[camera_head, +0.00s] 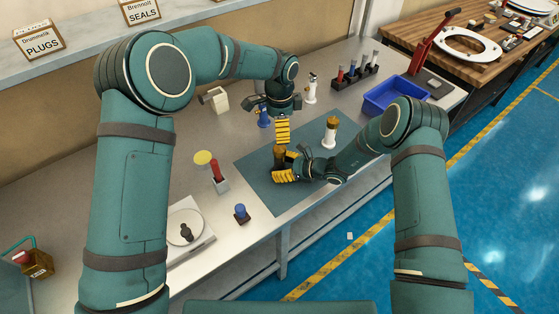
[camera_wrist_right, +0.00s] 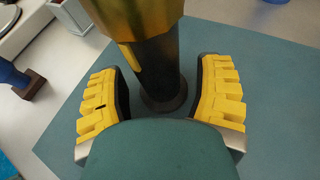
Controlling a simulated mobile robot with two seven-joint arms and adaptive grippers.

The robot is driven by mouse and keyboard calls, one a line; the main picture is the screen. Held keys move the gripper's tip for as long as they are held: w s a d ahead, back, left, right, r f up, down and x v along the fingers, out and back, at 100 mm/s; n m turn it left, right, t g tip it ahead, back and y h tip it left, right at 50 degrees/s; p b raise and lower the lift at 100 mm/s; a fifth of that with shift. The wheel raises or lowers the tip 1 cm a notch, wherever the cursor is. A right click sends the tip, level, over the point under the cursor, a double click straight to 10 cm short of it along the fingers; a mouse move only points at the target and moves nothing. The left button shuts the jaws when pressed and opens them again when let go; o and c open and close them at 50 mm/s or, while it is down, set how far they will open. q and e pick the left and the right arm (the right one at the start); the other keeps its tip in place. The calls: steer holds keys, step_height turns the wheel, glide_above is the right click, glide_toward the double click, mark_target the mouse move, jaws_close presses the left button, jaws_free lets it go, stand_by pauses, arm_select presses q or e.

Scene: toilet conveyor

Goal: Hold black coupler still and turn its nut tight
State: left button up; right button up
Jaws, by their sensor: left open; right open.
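The black coupler (camera_wrist_right: 158,75) stands upright on the dark green mat (camera_wrist_right: 270,50), with a brass-coloured nut (camera_wrist_right: 145,15) at its top. In the head view the coupler (camera_head: 279,158) is partly hidden by my right gripper. My right gripper (camera_head: 285,167) is open and low over the mat. In the right wrist view its yellow fingers stand on either side of the coupler, with gaps visible on both sides. My left gripper (camera_head: 283,131) is open and points down just above the coupler. Its fingers overlap in this view, so the space between them is hidden.
A white fitting with a brass top (camera_head: 330,132) stands right of the grippers. A blue bin (camera_head: 395,97) and a tool rack (camera_head: 355,76) are farther back. A red-handled tool (camera_head: 217,172), a blue-topped piece (camera_head: 240,213) and a scale (camera_head: 190,232) stand left of the mat.

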steer(key=v, duration=1.1)
steer(key=shift+s+d+r, duration=0.1)
steer(key=shift+d+r, duration=0.15)
